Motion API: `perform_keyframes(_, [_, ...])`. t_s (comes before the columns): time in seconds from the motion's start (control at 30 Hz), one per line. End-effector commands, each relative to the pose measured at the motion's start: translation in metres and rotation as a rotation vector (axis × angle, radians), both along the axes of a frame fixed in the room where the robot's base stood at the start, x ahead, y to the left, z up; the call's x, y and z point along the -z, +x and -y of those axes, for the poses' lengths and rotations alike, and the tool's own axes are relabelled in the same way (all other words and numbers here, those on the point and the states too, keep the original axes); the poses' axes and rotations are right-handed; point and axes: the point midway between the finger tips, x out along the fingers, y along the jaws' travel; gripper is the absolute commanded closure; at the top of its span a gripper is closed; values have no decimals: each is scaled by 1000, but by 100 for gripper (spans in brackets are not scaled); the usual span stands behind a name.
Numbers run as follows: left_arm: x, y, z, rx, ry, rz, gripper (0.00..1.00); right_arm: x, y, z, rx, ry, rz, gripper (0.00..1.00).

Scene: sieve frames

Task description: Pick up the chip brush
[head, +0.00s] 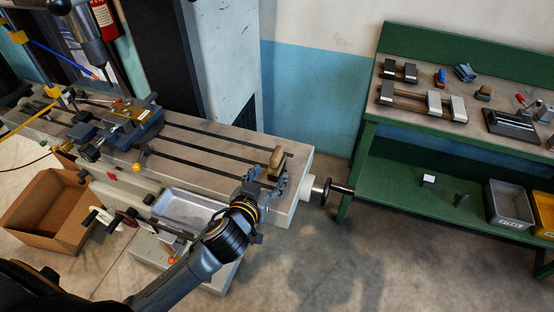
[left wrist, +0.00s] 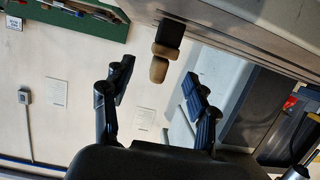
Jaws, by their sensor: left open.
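The chip brush (head: 277,157) lies near the right end of the milling machine's slotted table (head: 220,142). It has a tan wooden handle. In the left wrist view the brush (left wrist: 160,66) shows its handle pointing toward my gripper, with a dark part behind it at the table edge. My left gripper (head: 266,180) is at the table's front edge, just in front of the brush. Its fingers are spread, and in the left wrist view the handle appears between and beyond the open fingers (left wrist: 160,86). I cannot see them touching it. My right gripper is not in view.
A vise (head: 135,125) stands on the table's left part. A grey tray (head: 187,210) sits below the front edge. A crank handle (head: 335,188) sticks out at the right end. A green bench (head: 365,110) with blocks and bins stands right. A cardboard box (head: 45,212) is left.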

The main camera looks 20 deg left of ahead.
Motion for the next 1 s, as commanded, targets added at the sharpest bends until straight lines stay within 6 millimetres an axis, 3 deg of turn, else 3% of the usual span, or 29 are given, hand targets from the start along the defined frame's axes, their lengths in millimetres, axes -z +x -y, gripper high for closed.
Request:
perform_keyframes(0.17, [5,19,1,-1,0,0,42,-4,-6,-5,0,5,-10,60])
perform_keyframes(0.43, [5,46,-1,-2,4,0,42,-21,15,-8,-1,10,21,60])
perform_keyframes(0.6, [14,66,-1,-1,0,-1,42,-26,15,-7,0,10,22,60])
perform_keyframes(0.93, [17,72,0,0,-1,-1,42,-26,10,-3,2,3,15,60])
perform_keyframes(1.0, [17,72,0,0,-1,-1,54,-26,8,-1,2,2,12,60])
